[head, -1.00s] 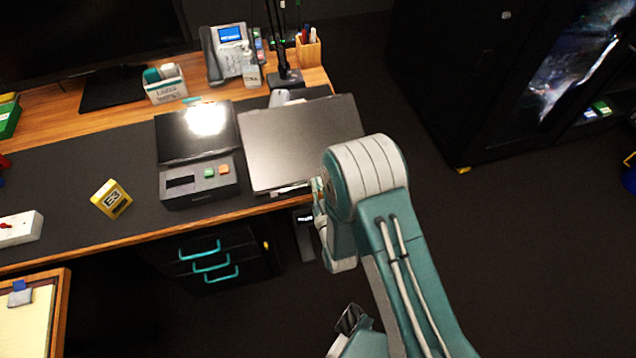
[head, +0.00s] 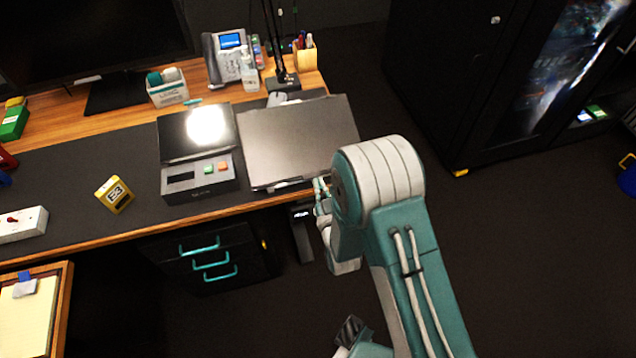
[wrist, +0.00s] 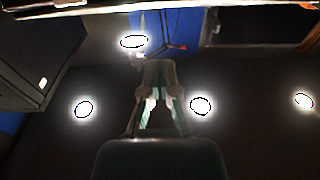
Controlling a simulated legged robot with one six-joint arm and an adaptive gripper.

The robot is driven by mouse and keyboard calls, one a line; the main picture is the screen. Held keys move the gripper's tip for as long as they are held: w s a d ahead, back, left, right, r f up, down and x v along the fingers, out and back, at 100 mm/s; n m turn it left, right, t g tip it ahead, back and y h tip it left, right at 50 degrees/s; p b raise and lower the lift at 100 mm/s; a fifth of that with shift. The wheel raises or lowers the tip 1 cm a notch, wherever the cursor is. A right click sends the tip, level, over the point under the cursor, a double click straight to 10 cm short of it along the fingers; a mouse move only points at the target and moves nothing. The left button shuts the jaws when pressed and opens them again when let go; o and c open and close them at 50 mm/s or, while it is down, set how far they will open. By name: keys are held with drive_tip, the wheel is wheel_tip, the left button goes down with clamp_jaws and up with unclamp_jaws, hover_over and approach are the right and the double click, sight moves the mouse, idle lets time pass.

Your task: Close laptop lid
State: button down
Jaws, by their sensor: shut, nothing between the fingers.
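The laptop (head: 295,140) is on the dark desk mat, right of centre on the desk. A broad grey panel of it faces me, with a thin light strip under its near edge. The exact lid angle cannot be told. My gripper (head: 320,192) is at the laptop's near right corner, partly hidden behind my arm; I cannot tell whether it touches. In the wrist view my gripper (wrist: 158,68) is shut and empty, its fingers together toward the top of the picture.
A phone (head: 230,62), a lamp base (head: 284,82) and a pen holder (head: 306,53) stand behind. A yellow E3 block (head: 114,195) sits left.

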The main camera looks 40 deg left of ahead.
drive_tip(key=v, duration=0.8)
drive_tip(key=w+d+r+m+h, duration=0.2)
drive_tip(key=w+d+r+h, duration=0.15)
drive_tip(key=w+r, duration=0.5)
drive_tip(key=w+d+r+m+h, duration=0.3)
drive_tip(key=w+d+r+h, duration=0.3)
drive_tip(key=d+r, duration=0.5)
drive_tip(key=s+d+r+m+g+h, duration=0.2)
drive_tip(key=d+r, duration=0.1)
drive_tip(key=d, duration=0.6)
drive_tip(key=s+d+r+m+g+h, duration=0.1)
drive_tip(key=s+d+r+g, duration=0.1)
drive_tip(key=s+d, duration=0.5)
drive_tip(key=s+d+r+m+g+h, duration=0.2)
drive_tip(key=s+d+r, duration=0.2)
drive_tip(key=s+d, duration=0.3)
drive_tip(key=s, duration=0.5)
drive_tip(key=shift+s+d+r, duration=0.2)
drive_tip(key=shift+d+r, duration=0.1)
